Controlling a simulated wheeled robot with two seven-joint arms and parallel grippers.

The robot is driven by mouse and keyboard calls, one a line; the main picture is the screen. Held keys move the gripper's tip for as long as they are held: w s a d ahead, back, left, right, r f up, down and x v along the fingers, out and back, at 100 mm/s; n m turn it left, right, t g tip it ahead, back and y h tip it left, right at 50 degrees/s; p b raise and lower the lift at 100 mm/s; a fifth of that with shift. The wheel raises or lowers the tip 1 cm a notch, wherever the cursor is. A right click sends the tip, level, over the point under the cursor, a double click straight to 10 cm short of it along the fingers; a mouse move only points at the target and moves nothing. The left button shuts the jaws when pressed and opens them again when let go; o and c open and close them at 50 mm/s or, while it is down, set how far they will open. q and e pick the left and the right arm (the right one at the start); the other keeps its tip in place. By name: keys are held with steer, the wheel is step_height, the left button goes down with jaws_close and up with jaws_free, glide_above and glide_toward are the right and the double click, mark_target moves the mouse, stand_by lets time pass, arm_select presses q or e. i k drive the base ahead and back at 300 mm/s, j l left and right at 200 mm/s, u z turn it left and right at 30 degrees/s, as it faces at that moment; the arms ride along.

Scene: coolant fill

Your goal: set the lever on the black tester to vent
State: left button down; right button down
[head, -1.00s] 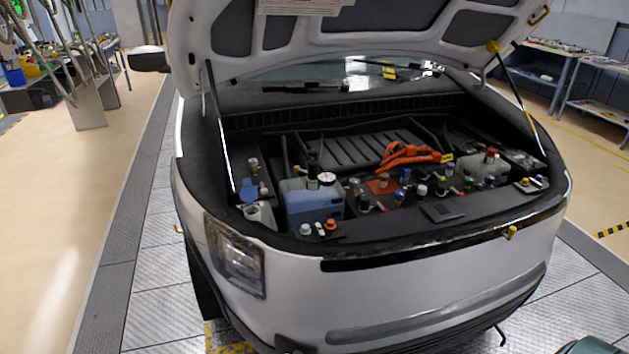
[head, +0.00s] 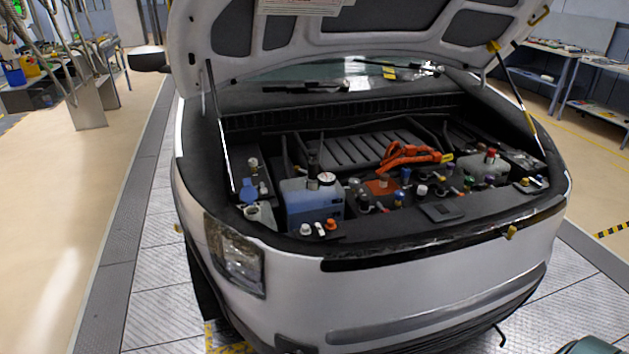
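The open front bay of a white car holds a blue coolant tank (head: 301,205) at its left. A dark upright piece (head: 313,168) and a round white-faced part (head: 327,179) stand at the tank's top. The dark piece may be the black tester, but it is too small to tell. I cannot make out a lever or its setting. Neither of my grippers shows in the head view.
The raised hood (head: 345,32) hangs over the bay, with struts at both sides. Orange cables (head: 408,155) and several small coloured caps fill the middle and right. The car's front edge (head: 440,245) lies nearest me. Workbenches stand at the far right.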

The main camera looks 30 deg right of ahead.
mark_target(297, 169)
steer(key=z, duration=0.7)
steer(key=i+j+z, duration=0.15)
steer(key=j+z, duration=0.55)
steer(key=i+j+z, duration=0.1)
steer(key=j+z, duration=0.25)
steer(key=j, duration=0.2)
steer(key=j+z, duration=0.1)
steer(key=j, duration=0.75)
steer(key=j+z, duration=0.1)
steer(key=j, duration=0.75)
steer(key=k, duration=0.05)
